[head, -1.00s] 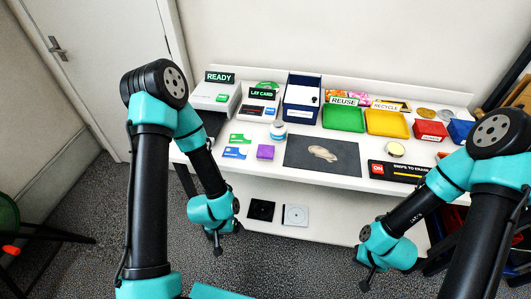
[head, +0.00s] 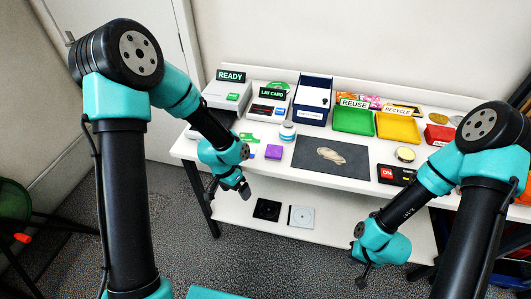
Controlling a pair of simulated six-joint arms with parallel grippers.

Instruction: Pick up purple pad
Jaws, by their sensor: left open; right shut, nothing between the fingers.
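My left gripper (head: 244,191) is open and empty, in front of the table edge, left of and nearer than the pad. My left wrist partly hides a blue card beside the pad. My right gripper (head: 363,283) is shut and empty, low in front of the table at the right, well away from the pad.
The dark mat (head: 310,163) with a beige blob lies right of the pad. A small white jar (head: 288,131) stands just behind it. A green tray (head: 353,121) and a yellow tray (head: 398,127) sit further back. Two square items lie on the lower shelf (head: 345,222).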

